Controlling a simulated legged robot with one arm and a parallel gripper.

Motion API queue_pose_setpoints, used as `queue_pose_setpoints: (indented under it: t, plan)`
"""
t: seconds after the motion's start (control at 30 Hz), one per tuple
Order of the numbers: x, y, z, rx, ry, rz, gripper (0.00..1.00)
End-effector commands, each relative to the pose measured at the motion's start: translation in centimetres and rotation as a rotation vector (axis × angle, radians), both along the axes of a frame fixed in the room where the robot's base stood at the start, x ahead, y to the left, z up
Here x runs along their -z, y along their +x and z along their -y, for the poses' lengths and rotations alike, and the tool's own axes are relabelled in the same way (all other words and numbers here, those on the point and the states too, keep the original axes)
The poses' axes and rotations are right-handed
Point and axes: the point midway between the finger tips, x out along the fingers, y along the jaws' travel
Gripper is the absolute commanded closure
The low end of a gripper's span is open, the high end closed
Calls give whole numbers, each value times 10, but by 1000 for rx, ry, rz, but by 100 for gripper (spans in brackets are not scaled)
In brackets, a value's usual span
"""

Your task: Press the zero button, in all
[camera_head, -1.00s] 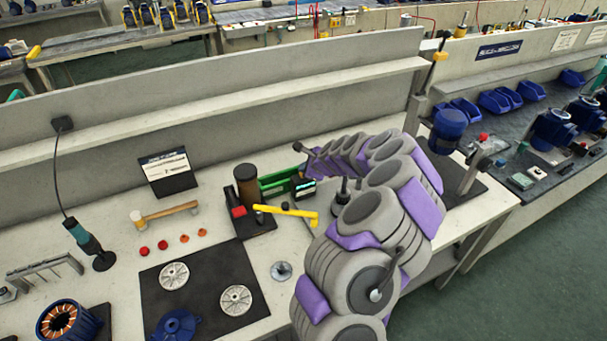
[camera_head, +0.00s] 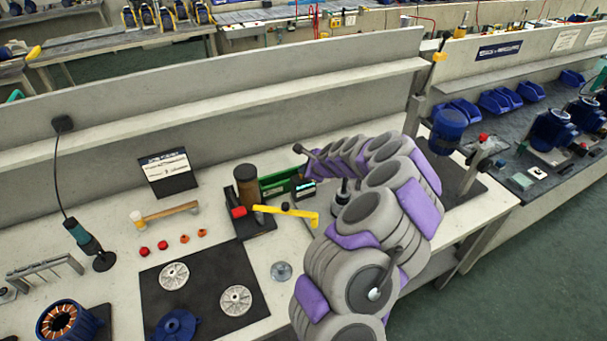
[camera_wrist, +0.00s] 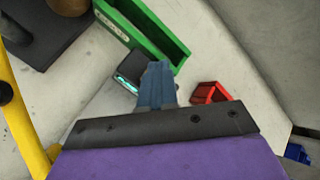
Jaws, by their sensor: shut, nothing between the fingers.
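A small dark device with a lit cyan display (camera_head: 304,187) stands on the bench beside the right end of the green bin (camera_head: 272,188). In the wrist view the device (camera_wrist: 146,66) lies just past my fingers, which cover part of it. I cannot make out a zero button on it. My gripper (camera_wrist: 160,68) is shut and empty, with its blue fingertips over or close to the device. Whether they touch it I cannot tell. In the head view the fingers cannot be made out clearly.
A red bin (camera_wrist: 208,93) is right of the fingers. A mallet (camera_head: 168,213) and black mat (camera_head: 205,275) lie farther left.

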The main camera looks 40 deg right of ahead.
Motion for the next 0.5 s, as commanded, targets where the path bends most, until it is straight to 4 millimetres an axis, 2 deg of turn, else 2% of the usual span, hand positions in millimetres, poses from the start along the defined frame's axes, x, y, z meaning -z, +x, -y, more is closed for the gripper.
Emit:
queue_pose_setpoints:
  t: [0.3, 0.5]
  plan:
    - [-16, 0, 0, 0, 0, 0, 100]
    - [-16, 0, 0, 1, 1, 0, 100]
